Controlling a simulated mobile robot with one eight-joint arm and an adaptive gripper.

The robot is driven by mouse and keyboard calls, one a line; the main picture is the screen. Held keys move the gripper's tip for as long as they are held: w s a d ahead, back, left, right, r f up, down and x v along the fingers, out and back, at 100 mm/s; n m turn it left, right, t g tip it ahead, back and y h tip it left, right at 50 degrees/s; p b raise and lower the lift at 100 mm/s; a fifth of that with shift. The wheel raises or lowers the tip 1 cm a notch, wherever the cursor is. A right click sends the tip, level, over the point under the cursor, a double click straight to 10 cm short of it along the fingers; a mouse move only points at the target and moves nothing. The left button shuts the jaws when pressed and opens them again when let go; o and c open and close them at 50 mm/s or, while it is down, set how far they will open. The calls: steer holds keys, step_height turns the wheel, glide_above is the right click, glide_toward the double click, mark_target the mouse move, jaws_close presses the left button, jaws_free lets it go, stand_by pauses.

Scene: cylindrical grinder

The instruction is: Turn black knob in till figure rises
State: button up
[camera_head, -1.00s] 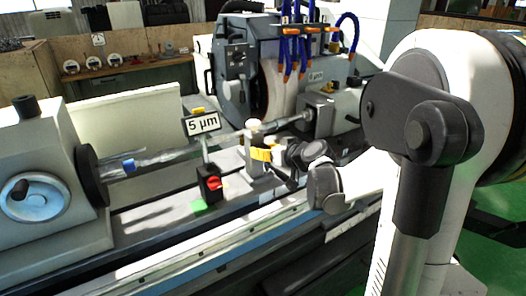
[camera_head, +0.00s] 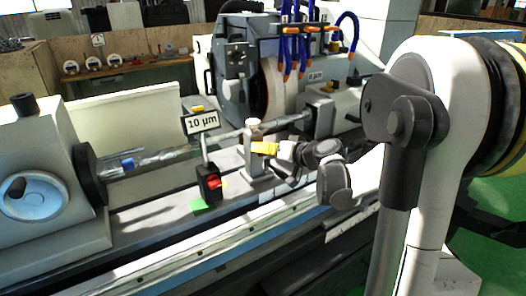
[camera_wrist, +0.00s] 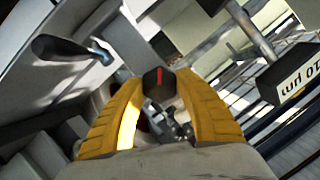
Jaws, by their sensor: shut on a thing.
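The black knob (camera_wrist: 158,84) with a red line on its face sits between the yellow fingers of my gripper (camera_wrist: 157,92) in the wrist view. The fingers are shut on its sides. In the head view my gripper (camera_head: 264,148) reaches in from the right at the post in mid-bed, and it hides the knob there. The figure sign (camera_head: 201,122) on a stand left of the post reads 10 µm.
A black box with a red switch (camera_head: 210,183) stands below the sign, left of my gripper. A long shaft (camera_head: 160,160) runs behind. The wheel housing (camera_head: 240,70) with blue hoses and a second sign (camera_head: 316,76) stand at the back.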

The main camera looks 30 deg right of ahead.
steer(key=shift+m+y+b, duration=0.3)
steer(key=shift+m+y, duration=0.1)
steer(key=shift+m, duration=0.5)
steer(key=o, duration=1.2)
steer(key=v, duration=1.2)
steer(key=shift+d+f, duration=0.1)
steer(key=shift+f, duration=0.1)
